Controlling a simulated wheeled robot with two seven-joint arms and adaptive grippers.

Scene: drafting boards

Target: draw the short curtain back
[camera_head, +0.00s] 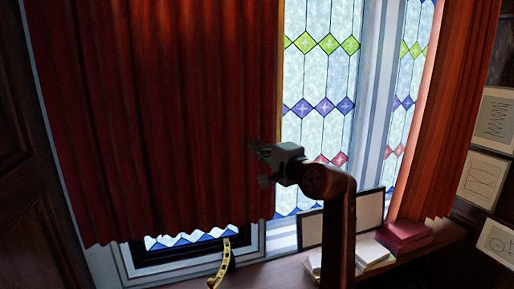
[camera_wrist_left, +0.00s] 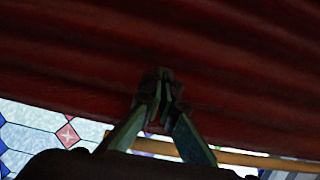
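The short curtain (camera_head: 150,120) is dark red and pleated. It hangs over the left part of the window, with its lower hem above the sill. My left gripper (camera_head: 262,165) is at the curtain's right edge, a little below mid-height. In the left wrist view the fingers (camera_wrist_left: 163,95) come close together against the red cloth (camera_wrist_left: 80,50), and the gripper appears shut on it. The cloth between the fingertips is hidden. My right gripper is not in view.
Stained glass (camera_head: 325,85) shows right of the curtain. A second red curtain (camera_head: 445,110) hangs at the right. Drawings (camera_head: 484,180) hang on the right wall.

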